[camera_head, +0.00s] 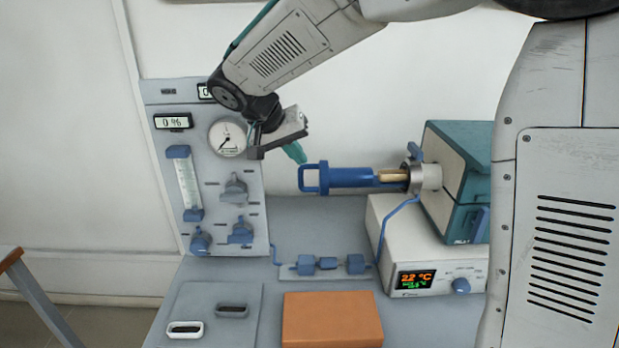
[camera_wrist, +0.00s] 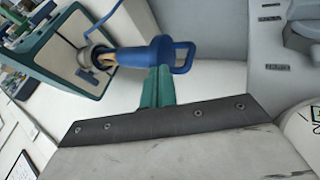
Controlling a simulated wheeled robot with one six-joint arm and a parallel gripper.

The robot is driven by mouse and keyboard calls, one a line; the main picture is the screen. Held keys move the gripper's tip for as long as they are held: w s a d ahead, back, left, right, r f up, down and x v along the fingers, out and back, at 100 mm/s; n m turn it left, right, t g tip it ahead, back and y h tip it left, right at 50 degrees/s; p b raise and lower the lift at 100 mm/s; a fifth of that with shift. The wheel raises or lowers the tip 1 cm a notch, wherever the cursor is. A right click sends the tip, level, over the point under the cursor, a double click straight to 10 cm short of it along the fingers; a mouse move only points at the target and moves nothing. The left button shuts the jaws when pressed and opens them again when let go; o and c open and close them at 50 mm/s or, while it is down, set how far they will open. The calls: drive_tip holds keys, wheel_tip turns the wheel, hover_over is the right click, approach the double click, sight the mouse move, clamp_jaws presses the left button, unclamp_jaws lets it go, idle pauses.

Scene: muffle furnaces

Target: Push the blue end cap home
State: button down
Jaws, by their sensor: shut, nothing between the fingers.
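The blue end cap (camera_head: 350,178) has a loop handle at its left end and lies horizontal in line with the furnace tube. A tan rod-like piece (camera_head: 392,175) shows between the cap and the metal collar (camera_head: 426,176) of the teal and white furnace (camera_head: 455,165), so the cap stands out from the collar. The cap also shows in the wrist view (camera_wrist: 150,54). My gripper (camera_head: 296,152) has teal fingers, shut and empty, just above and left of the cap's handle. In the wrist view, the fingers (camera_wrist: 158,84) overlap the cap's near side; contact cannot be told.
A gas panel (camera_head: 215,215) with gauge and knobs stands at the left. The furnace's control base (camera_head: 420,240) reads 22 °C. A blue line with fittings (camera_head: 327,263) runs below the cap. An orange block (camera_head: 332,318) and a tray (camera_head: 240,300) lie in front.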

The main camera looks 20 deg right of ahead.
drive_tip(key=w+a+x, duration=0.1)
drive_tip(key=w+x, duration=0.1)
drive_tip(key=x, duration=0.8)
drive_tip(key=shift+f, duration=0.25)
